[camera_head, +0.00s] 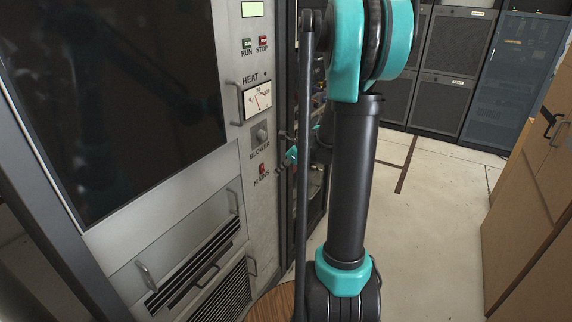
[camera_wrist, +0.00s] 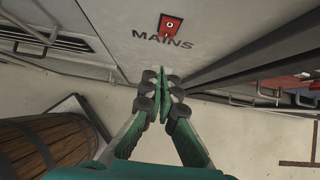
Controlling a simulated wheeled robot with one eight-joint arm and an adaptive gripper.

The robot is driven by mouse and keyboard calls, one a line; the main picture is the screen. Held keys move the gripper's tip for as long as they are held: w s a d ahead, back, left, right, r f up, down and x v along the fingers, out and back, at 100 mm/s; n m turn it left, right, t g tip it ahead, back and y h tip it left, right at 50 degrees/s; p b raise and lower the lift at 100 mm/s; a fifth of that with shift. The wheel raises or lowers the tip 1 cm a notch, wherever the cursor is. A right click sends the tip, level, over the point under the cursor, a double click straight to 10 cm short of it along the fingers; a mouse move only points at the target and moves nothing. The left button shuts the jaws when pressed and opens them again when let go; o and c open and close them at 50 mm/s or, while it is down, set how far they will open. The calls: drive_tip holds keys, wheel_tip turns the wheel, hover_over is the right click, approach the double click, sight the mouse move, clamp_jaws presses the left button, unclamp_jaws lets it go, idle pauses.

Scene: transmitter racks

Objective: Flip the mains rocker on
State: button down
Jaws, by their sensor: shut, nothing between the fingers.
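The mains rocker (camera_head: 262,169) is a small red switch low on the grey rack panel, just above the word MAINS. It also shows in the wrist view (camera_wrist: 171,25) at the top middle, with a pale round mark on its face. Which way it is tipped I cannot tell for sure. My gripper (camera_wrist: 164,82) is shut and empty, its fingertips below the MAINS lettering and pointing toward the panel, apart from the rocker. In the head view my gripper (camera_head: 283,168) shows just right of the rocker, partly hidden behind my arm.
Above the rocker are the blower knob (camera_head: 262,135), the heat meter (camera_head: 257,99) and the run (camera_head: 247,43) and stop (camera_head: 263,41) buttons. Handles project from the panel. A wooden barrel (camera_wrist: 45,147) stands at lower left in the wrist view. Open floor (camera_head: 440,200) lies to the right.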

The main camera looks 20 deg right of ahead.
sight(263, 170)
drive_tip(key=shift+w+a+f, duration=0.35)
drive_tip(key=shift+w+a, duration=0.5)
drive_tip(key=shift+w+a+f, duration=0.35)
drive_tip(key=shift+w+a, duration=0.45)
drive_tip(key=shift+w, duration=0.05)
drive_tip(key=shift+a, duration=0.1)
drive_tip(key=shift+w+a+f, duration=0.15)
drive_tip(key=shift+w, duration=0.05)
drive_tip(key=shift+r, duration=0.9)
